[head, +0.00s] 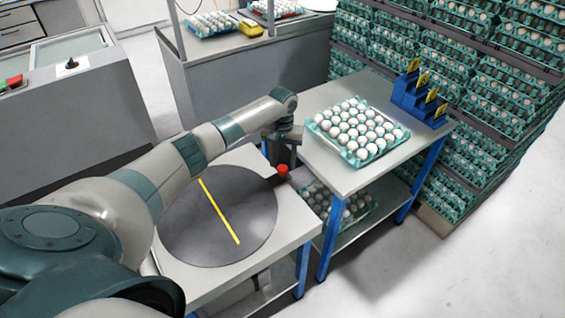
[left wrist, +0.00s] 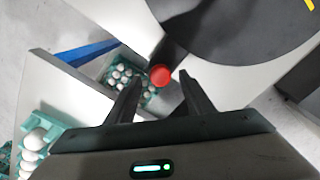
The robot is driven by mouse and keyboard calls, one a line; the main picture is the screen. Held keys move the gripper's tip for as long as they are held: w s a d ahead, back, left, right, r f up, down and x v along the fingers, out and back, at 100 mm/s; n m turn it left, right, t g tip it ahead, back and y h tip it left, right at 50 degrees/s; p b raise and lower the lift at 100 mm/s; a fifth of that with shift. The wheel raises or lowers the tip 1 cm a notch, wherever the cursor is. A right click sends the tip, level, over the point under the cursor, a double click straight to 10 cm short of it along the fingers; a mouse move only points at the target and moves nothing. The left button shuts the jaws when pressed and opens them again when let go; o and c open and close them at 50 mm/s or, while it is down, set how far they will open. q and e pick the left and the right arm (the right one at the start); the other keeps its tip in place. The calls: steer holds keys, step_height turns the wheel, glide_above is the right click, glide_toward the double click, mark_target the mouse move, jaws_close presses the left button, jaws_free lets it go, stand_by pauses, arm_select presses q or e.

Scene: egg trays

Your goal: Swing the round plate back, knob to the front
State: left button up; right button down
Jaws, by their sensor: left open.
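The round plate (head: 186,228) is dark grey with a yellow stripe across it and lies flat on a white table. Its red knob (head: 282,170) sits on a short dark arm at the plate's far right edge, toward the egg table. In the left wrist view the red knob (left wrist: 160,75) shows between and just beyond the fingertips. My left gripper (left wrist: 157,80) is open there, its fingers on either side of the knob without visible contact. In the head view the left gripper is mostly hidden behind my wrist. My right gripper is not in view.
A side table (head: 345,178) with blue legs stands right beside the plate's table and holds a teal tray (head: 352,160) of white eggs. More eggs lie on its lower shelf. Blue stepped blocks (head: 418,98) with yellow tags stand at its back. Stacked egg trays fill the right background.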

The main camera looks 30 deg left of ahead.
arm_select(q)
steer(key=shift+f, duration=1)
steer(key=shift+c, duration=0.6)
jaws_close()
